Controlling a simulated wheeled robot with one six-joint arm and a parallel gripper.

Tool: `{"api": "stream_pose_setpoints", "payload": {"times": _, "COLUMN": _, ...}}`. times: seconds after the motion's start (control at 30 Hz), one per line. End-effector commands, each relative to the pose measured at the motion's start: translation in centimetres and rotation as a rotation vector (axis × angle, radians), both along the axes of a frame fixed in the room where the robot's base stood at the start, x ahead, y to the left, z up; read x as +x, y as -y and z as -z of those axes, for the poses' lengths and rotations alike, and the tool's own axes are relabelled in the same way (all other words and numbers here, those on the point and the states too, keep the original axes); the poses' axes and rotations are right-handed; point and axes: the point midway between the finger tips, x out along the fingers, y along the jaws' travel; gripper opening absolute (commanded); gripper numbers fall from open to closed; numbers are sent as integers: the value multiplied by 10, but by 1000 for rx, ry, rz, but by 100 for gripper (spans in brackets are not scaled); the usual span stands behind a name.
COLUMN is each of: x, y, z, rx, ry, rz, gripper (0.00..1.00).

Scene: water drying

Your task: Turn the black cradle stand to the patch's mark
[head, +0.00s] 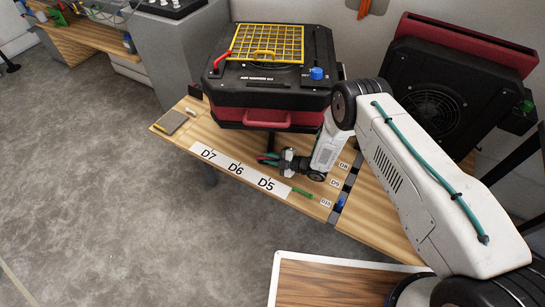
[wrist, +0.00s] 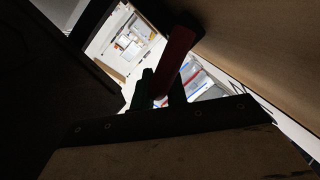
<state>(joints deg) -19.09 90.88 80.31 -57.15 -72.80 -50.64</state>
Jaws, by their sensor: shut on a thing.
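My gripper (head: 268,159) is low over the wooden bench, in front of the black and red air mover (head: 275,75). In the wrist view its dark green fingers (wrist: 160,92) are closed around a red bar (wrist: 180,55). The bar seems to be part of a handle or lever, but what it joins is too dark to tell. I cannot clearly make out the black cradle stand; the arm and the machine's shadow may hide it. White label patches with D7, D6 and D5 (head: 236,169) run along the bench's front edge.
A second black fan unit (head: 430,95) with a red panel stands at the right. Small labels, a green stick (head: 302,193) and a blue piece (head: 340,202) lie right of my gripper. A grey square pad (head: 171,122) lies at the bench's left end. The floor in front is clear.

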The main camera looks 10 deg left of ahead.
Motion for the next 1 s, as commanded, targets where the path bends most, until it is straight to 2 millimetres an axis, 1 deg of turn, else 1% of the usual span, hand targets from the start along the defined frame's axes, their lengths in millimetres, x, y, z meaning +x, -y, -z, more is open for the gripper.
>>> {"api": "stream_pose_setpoints", "payload": {"times": 0.17, "x": 2, "y": 0, "z": -1, "rx": -1, "ry": 4, "rz": 4, "gripper": 0}}
{"api": "stream_pose_setpoints", "payload": {"times": 0.2, "x": 3, "y": 0, "z": -1, "rx": -1, "ry": 4, "rz": 4, "gripper": 17}}
{"api": "stream_pose_setpoints", "payload": {"times": 0.27, "x": 3, "y": 1, "z": -1, "rx": -1, "ry": 4, "rz": 4, "gripper": 34}}
{"api": "stream_pose_setpoints", "payload": {"times": 0.3, "x": 2, "y": 1, "z": -1, "rx": -1, "ry": 4, "rz": 4, "gripper": 36}}
{"api": "stream_pose_setpoints", "payload": {"times": 0.53, "x": 2, "y": 2, "z": 0, "rx": -1, "ry": 3, "rz": 4, "gripper": 36}}
{"api": "stream_pose_setpoints", "payload": {"times": 0.63, "x": 1, "y": 7, "z": -1, "rx": -1, "ry": 2, "rz": 4, "gripper": 36}}
{"api": "stream_pose_setpoints", "payload": {"times": 0.77, "x": -3, "y": 24, "z": -5, "rx": 0, "ry": -1, "rz": 7, "gripper": 36}}
{"api": "stream_pose_setpoints", "payload": {"times": 0.9, "x": -10, "y": 48, "z": -11, "rx": -1, "ry": 0, "rz": 8, "gripper": 36}}
{"api": "stream_pose_setpoints", "payload": {"times": 1.0, "x": -14, "y": 61, "z": -14, "rx": 0, "ry": 1, "rz": 6, "gripper": 36}}
